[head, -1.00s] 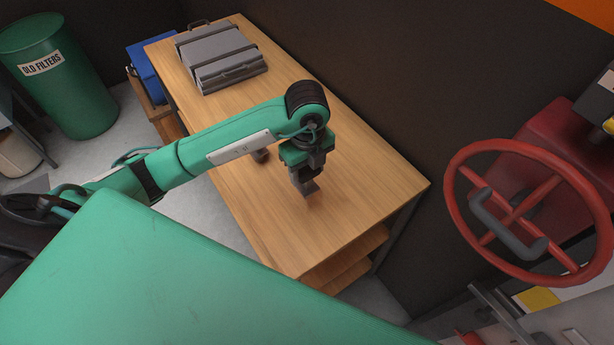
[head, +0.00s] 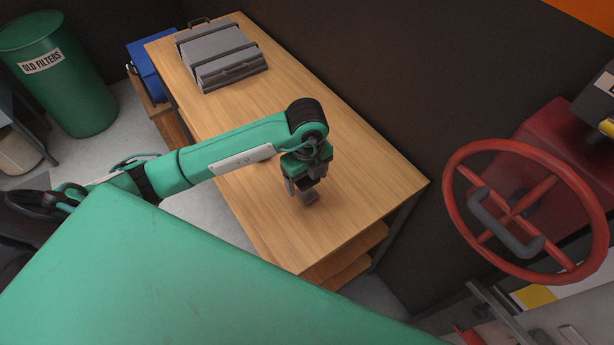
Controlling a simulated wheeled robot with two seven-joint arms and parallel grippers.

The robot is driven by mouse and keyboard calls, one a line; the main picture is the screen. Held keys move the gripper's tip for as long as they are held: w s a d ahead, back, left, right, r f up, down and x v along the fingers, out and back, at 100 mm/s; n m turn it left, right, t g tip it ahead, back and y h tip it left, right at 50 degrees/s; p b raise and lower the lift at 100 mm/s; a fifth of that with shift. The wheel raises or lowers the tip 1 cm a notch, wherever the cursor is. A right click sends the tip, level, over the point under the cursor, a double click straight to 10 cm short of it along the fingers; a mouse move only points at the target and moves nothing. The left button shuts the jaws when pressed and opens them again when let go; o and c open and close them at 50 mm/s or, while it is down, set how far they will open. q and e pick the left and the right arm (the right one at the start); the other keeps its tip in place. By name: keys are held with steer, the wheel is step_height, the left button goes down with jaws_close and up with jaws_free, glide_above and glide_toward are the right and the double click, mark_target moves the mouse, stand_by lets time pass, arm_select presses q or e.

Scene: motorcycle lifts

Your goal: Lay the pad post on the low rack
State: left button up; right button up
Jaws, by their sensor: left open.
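My left gripper (head: 301,194) is open above the near half of a wooden-topped unit (head: 365,190), with its fingers pointing down and close to the top. I see nothing between the fingers. The unit has wooden shelves (head: 345,268) below its top at the near end; I cannot tell whether this is the low rack. I cannot make out the pad post for certain. My left forearm covers part of the top. My right gripper is not in view.
A grey case (head: 222,58) lies on the far end of the top. A dark wall runs along its right side. A red handwheel (head: 462,205) stands at the right. A green bin (head: 62,85) and a blue box (head: 150,72) are at the left.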

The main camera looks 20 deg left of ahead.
arm_select(q)
steer(key=shift+r, duration=0.25)
step_height(320, 180, up, 4)
steer(key=shift+r+b, duration=0.15)
steer(key=shift+b, duration=0.8)
step_height(320, 180, up, 5)
steer(key=shift+r, duration=1.25)
